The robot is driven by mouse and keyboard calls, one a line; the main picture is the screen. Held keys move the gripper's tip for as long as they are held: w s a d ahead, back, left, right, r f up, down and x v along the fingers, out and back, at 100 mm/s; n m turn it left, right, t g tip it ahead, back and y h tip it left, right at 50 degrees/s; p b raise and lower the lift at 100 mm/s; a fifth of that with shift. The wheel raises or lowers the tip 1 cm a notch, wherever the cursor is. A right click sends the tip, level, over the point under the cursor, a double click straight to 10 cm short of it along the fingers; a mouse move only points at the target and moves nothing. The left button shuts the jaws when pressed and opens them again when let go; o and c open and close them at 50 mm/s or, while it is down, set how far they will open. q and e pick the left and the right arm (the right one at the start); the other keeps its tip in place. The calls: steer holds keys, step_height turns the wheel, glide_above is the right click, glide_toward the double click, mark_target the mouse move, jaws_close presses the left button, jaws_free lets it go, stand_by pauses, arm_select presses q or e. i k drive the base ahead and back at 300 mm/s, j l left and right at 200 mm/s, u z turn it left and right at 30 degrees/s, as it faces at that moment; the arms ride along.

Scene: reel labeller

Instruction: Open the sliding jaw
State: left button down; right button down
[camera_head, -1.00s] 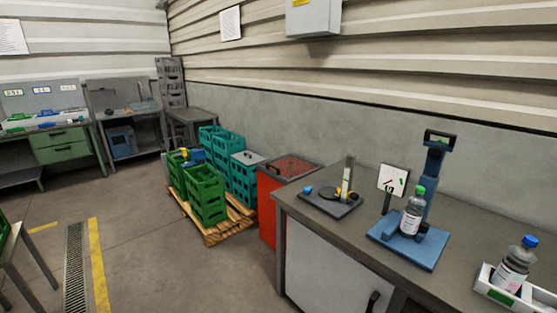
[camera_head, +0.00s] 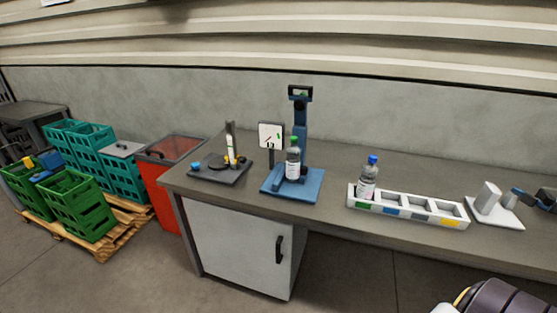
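A blue stand (camera_head: 302,120) with a small display on top and a flat blue base stands on the workbench. A bottle with a green cap (camera_head: 293,160) stands upright on its base. A dark plate fixture (camera_head: 218,175) with a post and yellow parts sits to its left. Neither of my grippers is in view.
The workbench (camera_head: 400,165) has a white tray (camera_head: 437,219) with several compartments; a blue-capped bottle (camera_head: 367,178) stands in its left one. A white card (camera_head: 271,135) stands behind. A red bin (camera_head: 165,190) and crates on a pallet (camera_head: 112,250) are left. My arm shows bottom right.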

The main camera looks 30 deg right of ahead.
mark_target(304, 169)
steer(key=z, duration=1.2)
